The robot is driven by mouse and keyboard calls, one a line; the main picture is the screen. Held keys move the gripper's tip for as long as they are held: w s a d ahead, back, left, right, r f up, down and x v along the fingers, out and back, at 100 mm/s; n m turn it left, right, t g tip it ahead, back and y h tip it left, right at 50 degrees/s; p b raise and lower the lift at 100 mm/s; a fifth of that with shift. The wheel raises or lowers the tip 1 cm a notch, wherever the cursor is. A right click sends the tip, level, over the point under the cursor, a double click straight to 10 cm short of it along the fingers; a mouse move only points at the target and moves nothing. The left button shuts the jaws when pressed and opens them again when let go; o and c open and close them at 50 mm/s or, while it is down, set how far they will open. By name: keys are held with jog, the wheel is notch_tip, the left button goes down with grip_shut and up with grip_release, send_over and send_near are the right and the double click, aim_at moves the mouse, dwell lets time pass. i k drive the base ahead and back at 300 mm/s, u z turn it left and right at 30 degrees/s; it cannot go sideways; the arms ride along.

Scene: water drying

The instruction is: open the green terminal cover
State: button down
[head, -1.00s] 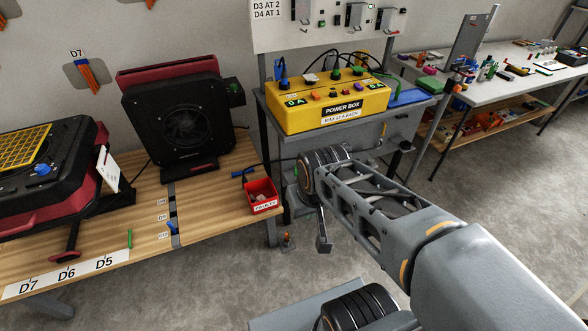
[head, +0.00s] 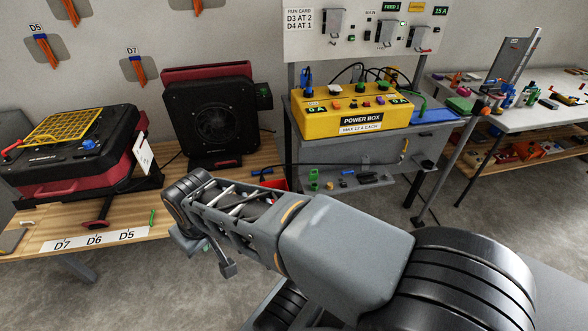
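A yellow power box (head: 345,112) stands on the grey stand in the head view, with several coloured knobs and plugs on top. A green knob (head: 360,88) sits on its top, and a green looped part (head: 420,105) is at its right end. A small dark green block (head: 264,97) is on the right side of the black fan unit (head: 212,122). I cannot tell which green part is the terminal cover, or whether it is open. My arm crosses the lower middle and reaches left over the bench front.
The wooden bench (head: 50,232) carries a black and red case with a yellow grille (head: 68,126). A red bin (head: 275,184) is mostly hidden behind my arm. Small green pieces (head: 313,175) lie on the lower shelf. A white table (head: 530,110) with clutter stands right.

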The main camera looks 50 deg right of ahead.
aim_at(314, 176)
jog(key=u, duration=0.05)
jog(key=i, duration=0.8)
jog(key=z, duration=1.75)
